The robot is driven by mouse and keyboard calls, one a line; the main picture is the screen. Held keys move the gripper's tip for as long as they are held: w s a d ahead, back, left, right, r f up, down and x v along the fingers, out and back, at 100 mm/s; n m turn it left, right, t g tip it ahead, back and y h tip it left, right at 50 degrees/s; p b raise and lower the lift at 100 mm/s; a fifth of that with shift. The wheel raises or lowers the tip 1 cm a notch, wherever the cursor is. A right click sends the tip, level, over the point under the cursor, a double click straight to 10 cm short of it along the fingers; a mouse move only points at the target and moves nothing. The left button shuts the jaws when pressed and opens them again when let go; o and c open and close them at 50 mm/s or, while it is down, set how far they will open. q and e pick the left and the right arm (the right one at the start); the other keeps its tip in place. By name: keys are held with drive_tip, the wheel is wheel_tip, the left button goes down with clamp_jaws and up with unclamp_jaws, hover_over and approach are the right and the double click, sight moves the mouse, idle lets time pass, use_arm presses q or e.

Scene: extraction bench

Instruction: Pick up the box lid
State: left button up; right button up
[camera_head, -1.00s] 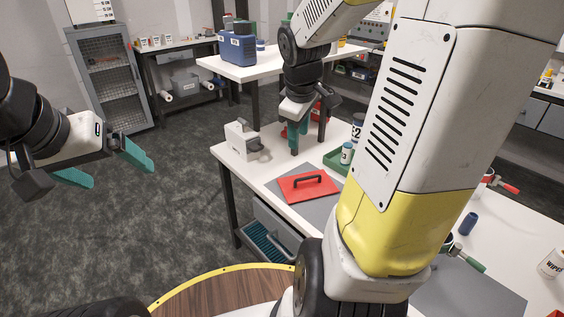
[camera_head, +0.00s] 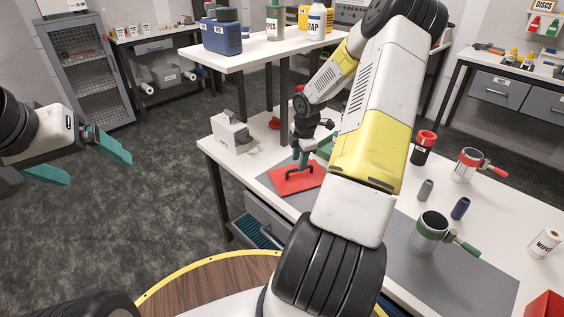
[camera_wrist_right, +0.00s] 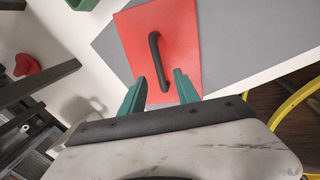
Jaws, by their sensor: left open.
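The box lid (camera_head: 284,184) is a flat red plate with a black arched handle, lying on the grey mat at the left of the white bench. In the right wrist view the lid (camera_wrist_right: 181,35) lies ahead of the fingers, and its handle (camera_wrist_right: 155,52) runs lengthwise. My right gripper (camera_head: 300,160) is above the lid at the handle. In the right wrist view my right gripper (camera_wrist_right: 160,90) is open, with green fingers on either side of the handle's near end. My left gripper (camera_head: 85,160) is open and empty over the floor, far left of the bench.
A white device (camera_head: 231,133) stands on the bench left of the lid. A raised white shelf (camera_head: 262,52) with bottles stands behind. My right arm hides part of the bench. A green-banded cup (camera_head: 432,229), a red-banded cup (camera_head: 466,166) and small cylinders stand to the right.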

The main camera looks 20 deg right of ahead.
drive_tip(key=f, duration=0.4)
drive_tip(key=shift+w, duration=0.4)
clamp_jaws()
idle(1.0)
